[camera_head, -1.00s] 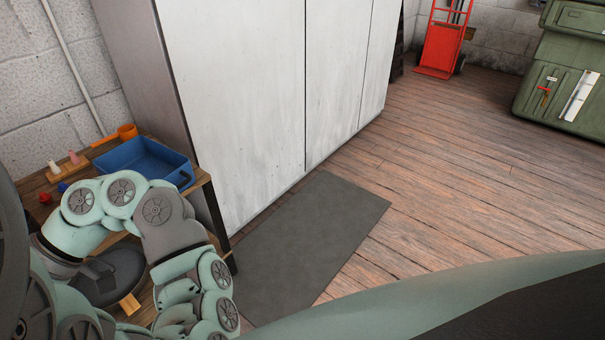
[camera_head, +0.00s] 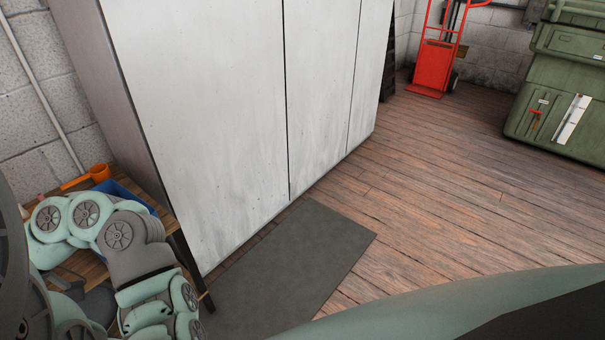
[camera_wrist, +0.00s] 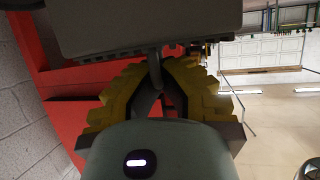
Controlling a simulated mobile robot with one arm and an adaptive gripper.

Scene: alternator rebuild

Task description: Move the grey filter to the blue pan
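The blue pan (camera_head: 124,190) is on the wooden bench at the left in the head view, mostly hidden behind my arm. In the wrist view my gripper (camera_wrist: 160,65) shows yellow, stepped fingers curving in toward each other. A dark grey block (camera_wrist: 150,25) with a notched lower edge covers the area at their tips. A thin grey stem runs down from it between the fingers. I cannot tell whether this block is the grey filter or whether the fingers grip it. The gripper itself is not visible in the head view, and no grey filter is clearly seen there.
A grey mat (camera_head: 295,262) lies on open wooden floor. A red hand truck (camera_head: 428,75) and green container (camera_head: 555,125) are farther back.

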